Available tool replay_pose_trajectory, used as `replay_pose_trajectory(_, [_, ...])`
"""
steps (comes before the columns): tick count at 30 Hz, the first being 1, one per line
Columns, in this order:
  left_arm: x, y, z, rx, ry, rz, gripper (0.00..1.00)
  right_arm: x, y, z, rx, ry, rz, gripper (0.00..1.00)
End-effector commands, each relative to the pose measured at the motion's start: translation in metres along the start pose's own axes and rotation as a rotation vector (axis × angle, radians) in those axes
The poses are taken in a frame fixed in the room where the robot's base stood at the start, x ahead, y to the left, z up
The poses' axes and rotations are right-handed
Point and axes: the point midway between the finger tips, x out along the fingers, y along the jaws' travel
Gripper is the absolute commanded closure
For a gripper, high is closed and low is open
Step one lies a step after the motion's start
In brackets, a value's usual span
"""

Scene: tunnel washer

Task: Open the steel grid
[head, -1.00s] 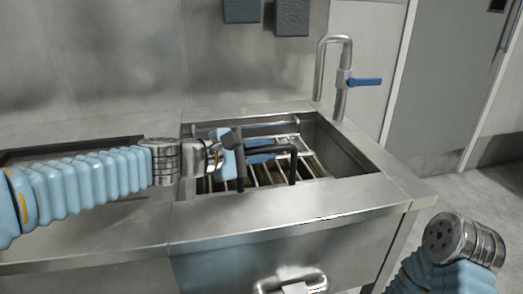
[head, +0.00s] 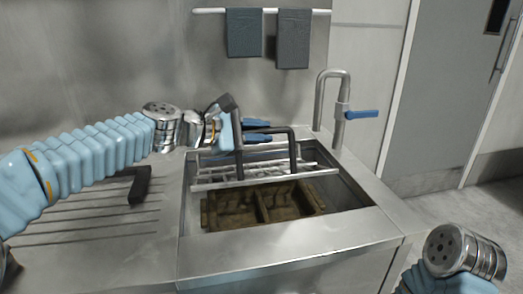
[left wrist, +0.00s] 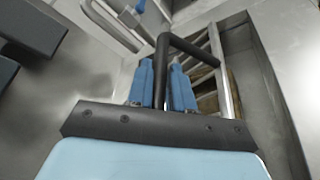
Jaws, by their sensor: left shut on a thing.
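The steel grid (head: 225,176) is raised and tilted over the back part of the sink, its front edge lifted. A dark bar handle (head: 292,148) stands up from it. My left gripper (head: 262,130) has blue fingers shut on the handle. In the left wrist view, the blue fingers (left wrist: 162,88) close around the dark handle (left wrist: 190,48), with the grid bars (left wrist: 222,75) beyond. Under the grid, a brown, dirty tray with compartments (head: 262,205) shows in the sink. My right arm shows at the lower right, but its gripper fingers are out of view.
The sink's steel rim (head: 300,232) runs along the front. A tap (head: 340,95) with a blue lever stands at the back right. Dark cloths (head: 244,33) hang on a rail above. A grooved drainboard (head: 90,215) with a dark handle lies at left.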

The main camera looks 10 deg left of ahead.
Motion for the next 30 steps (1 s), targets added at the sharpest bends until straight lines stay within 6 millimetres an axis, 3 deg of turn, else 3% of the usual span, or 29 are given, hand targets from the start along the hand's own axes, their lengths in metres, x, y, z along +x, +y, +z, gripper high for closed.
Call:
replay_pose_trajectory(3, [-0.001,0.025,0.001,-0.062,0.003,-0.019,1.00,-0.002,-0.001,0.000,0.000,-0.001,0.000,0.51])
replay_pose_trajectory(12, [-0.001,0.057,0.000,-0.082,0.004,-0.026,1.00,-0.003,-0.001,0.000,0.000,-0.001,0.000,0.51])
replay_pose_trajectory(28, [-0.002,0.064,-0.001,-0.082,0.006,-0.026,1.00,-0.003,-0.001,0.000,-0.001,-0.001,0.000,0.51])
replay_pose_trajectory(30, [-0.001,0.064,-0.001,-0.082,0.006,-0.026,1.00,-0.003,-0.001,-0.001,0.003,0.001,0.000,0.62])
